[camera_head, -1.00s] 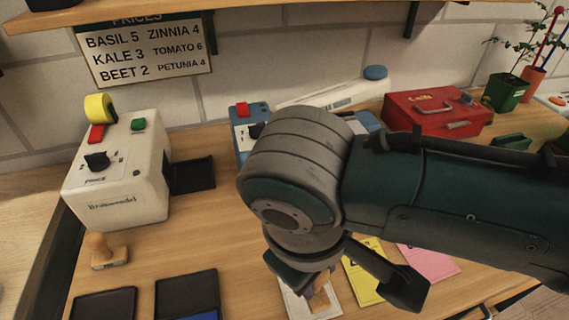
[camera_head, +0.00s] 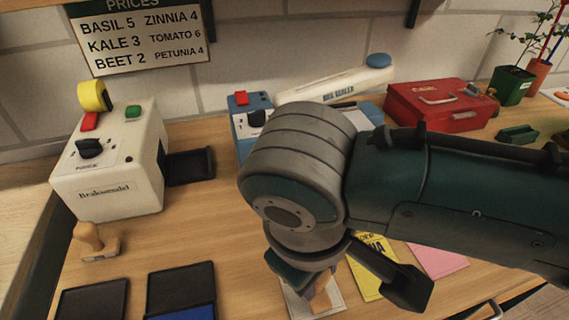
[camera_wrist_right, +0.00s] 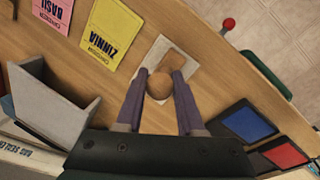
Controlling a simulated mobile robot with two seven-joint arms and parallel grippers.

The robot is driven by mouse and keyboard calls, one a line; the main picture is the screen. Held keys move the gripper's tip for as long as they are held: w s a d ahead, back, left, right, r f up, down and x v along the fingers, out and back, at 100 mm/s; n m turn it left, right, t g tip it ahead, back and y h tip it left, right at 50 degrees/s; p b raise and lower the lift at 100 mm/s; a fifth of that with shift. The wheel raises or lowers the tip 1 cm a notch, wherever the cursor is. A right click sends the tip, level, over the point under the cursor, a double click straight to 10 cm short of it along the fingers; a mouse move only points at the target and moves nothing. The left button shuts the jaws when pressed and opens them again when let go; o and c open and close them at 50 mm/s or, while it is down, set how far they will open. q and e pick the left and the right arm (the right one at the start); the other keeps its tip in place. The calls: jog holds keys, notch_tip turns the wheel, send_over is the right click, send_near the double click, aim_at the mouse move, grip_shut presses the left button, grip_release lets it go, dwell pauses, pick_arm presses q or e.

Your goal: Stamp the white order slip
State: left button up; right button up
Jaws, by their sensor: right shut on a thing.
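My right gripper (camera_head: 340,285) is shut on a wooden stamp (camera_head: 322,294) at the bottom middle of the head view. The stamp is over the white order slip (camera_head: 297,305). In the right wrist view, the stamp's round knob (camera_wrist_right: 160,86) sits between my two fingers (camera_wrist_right: 160,100), with its brown block beyond it. The white slip (camera_wrist_right: 191,72) shows around the block. I cannot tell whether the stamp touches the paper. My left gripper is not in view.
A second wooden stamp (camera_head: 95,242) stands at the left. Blue (camera_wrist_right: 248,122) and red (camera_wrist_right: 285,156) ink pads lie beside the slip. Yellow (camera_head: 372,280) and pink (camera_head: 440,260) packets lie to its right. A white machine (camera_head: 110,180) and red cash box (camera_head: 440,104) stand behind.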

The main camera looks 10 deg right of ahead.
jog(key=shift+f+b, duration=0.35)
jog(key=shift+f, duration=0.2)
dwell(0.4)
dwell(0.5)
jog(key=shift+f, duration=0.1)
dwell(0.9)
jog(key=shift+p, duration=0.4)
jog(key=p+v, duration=0.4)
jog(key=p, duration=0.1)
jog(key=w+d+p+v, duration=0.1)
jog(key=p+v, duration=0.2)
jog(key=shift+s+r, duration=0.1)
jog(key=shift+r, duration=0.15)
jog(key=shift+f, duration=0.1)
jog(key=shift+d, duration=0.1)
dwell(0.4)
